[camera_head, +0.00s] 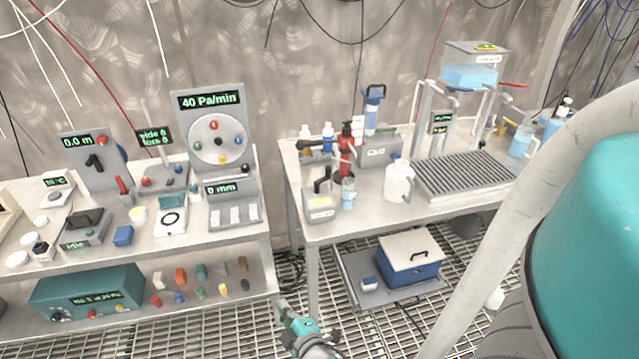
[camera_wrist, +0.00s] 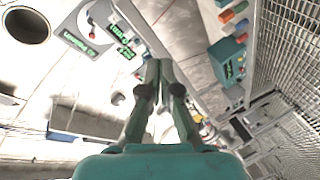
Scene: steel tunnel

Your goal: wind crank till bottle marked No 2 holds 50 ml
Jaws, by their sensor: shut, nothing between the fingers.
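My gripper (camera_head: 284,305) is low in front of the gap between the two benches, apart from everything on them. In the wrist view its two fingers (camera_wrist: 159,66) are together and empty. On the right bench a red upright device (camera_head: 346,150) has a black arm reaching left; I cannot tell whether this is the crank. A small clear bottle with a blue label or content (camera_head: 348,194) stands in front of it. No "No 2" mark or fill level is readable.
A white jug (camera_head: 398,182) and a grooved tray (camera_head: 465,174) stand on the right bench (camera_head: 325,232). The left bench (camera_head: 215,238) carries instruments and a dial panel (camera_head: 214,135). A blue cooler box (camera_head: 409,262) sits below. The grating floor is partly clear.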

